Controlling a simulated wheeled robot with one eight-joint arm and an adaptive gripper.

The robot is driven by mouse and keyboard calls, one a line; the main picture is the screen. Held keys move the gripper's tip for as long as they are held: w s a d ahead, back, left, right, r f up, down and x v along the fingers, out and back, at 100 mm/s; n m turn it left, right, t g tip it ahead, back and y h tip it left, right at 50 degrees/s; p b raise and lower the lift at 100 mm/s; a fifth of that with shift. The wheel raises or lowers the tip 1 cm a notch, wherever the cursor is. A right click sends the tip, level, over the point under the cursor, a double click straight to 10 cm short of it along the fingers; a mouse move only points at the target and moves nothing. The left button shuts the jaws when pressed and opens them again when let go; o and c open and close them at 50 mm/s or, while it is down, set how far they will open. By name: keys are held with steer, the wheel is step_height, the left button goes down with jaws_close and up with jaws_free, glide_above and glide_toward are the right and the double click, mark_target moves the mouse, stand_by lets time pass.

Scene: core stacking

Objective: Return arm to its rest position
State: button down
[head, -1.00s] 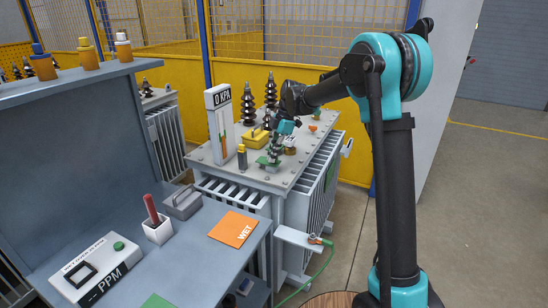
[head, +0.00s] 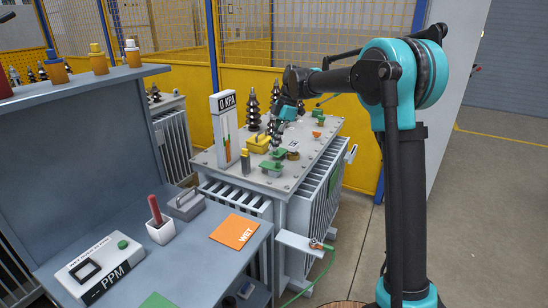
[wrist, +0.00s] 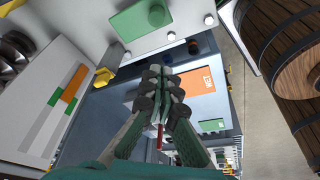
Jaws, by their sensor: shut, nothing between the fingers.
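My gripper (head: 284,118) hangs above the grey transformer lid (head: 310,166), clear of the things on it. In the wrist view its dark, padded fingers (wrist: 163,84) are together with nothing between them. My arm reaches in from the right, with its forearm running back over the lid. Below the gripper, a green block (head: 271,169) sits on the lid with a small green piece above it. Dark ribbed insulators (head: 252,108) stand close to the gripper, at the back left of the lid.
A white 0 KPA gauge (head: 224,130) and a yellow block (head: 259,143) stand left of the gripper. The grey bench (head: 185,262) carries an orange WET card (head: 234,232) and a PPM box (head: 98,265). Barrels (wrist: 290,45) show in the wrist view. Floor at right is clear.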

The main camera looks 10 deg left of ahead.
steer(key=s+d+f+m+t, duration=0.1)
steer(key=s+d+f+m, duration=0.1)
steer(key=s+d+m, duration=0.3)
steer(key=s+d+f+m+t, duration=0.1)
steer(key=d+f+m, duration=0.15)
steer(key=d, duration=0.45)
steer(key=s+d+f+m+t, duration=0.1)
steer(key=s+d+m, duration=0.3)
steer(key=d, duration=0.2)
steer(key=s+d+f+m+t+h, duration=0.1)
steer(key=s+d+f+m, duration=0.5)
steer(key=s, duration=0.3)
steer(key=s+d+f+m+t+h, duration=0.2)
steer(key=s+d+f+m, duration=0.5)
steer(key=s, duration=0.3)
steer(key=shift+s+d+f, duration=0.15)
steer(key=shift+d, duration=0.35)
